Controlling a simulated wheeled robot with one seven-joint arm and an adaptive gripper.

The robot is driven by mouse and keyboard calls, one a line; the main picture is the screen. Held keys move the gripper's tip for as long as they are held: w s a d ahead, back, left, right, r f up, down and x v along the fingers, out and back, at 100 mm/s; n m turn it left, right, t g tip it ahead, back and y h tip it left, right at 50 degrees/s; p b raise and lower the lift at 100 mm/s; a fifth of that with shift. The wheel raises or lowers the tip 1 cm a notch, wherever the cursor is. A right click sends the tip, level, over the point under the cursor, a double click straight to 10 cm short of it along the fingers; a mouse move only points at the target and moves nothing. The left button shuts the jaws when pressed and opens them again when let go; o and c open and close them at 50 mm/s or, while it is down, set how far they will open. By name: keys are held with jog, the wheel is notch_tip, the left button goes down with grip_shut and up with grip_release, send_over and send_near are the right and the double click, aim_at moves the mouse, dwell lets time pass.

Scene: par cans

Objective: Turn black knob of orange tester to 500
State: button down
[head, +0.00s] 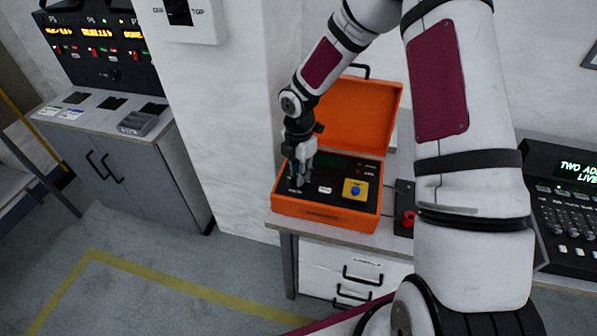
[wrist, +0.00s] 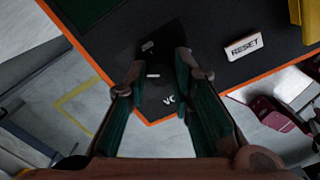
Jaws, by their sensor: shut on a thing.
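The orange tester (head: 325,213) is an open case on a bench, with its lid raised at the back and a black panel inside. My gripper (head: 297,180) reaches down over the left front of this panel and hides the knob in the head view. In the wrist view my gripper (wrist: 156,68) has its fingers on both sides of the black knob (wrist: 153,62), shut on it. Short white marks show on and near the knob. Lettering beside it starts with "VC" or "VO" and is partly covered. I cannot read a 500 mark or the display.
A white RESET label (wrist: 244,46) lies right of the knob. A blue button on a yellow plate (head: 356,190) is at the panel's right. A black box with a red knob (head: 408,219) stands right of the case. A wall pillar (head: 230,130) rises at the left.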

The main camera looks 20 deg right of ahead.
jog(key=m, duration=0.4)
jog(key=shift+m, duration=0.3)
jog(key=m, duration=0.3)
jog(key=shift+m+b, duration=0.3)
jog(key=shift+b, duration=0.1)
jog(key=m, duration=0.3)
jog(key=shift+m, duration=0.3)
jog(key=m, duration=0.3)
jog(key=shift+m+b, duration=0.3)
jog(key=shift+b, duration=0.05)
jog(key=m, duration=0.3)
jog(key=shift+m, duration=0.4)
jog(key=m, duration=0.3)
jog(key=shift+m+b, duration=0.3)
jog(key=shift+b, duration=0.05)
jog(key=m, duration=0.6)
jog(key=shift+m, duration=0.6)
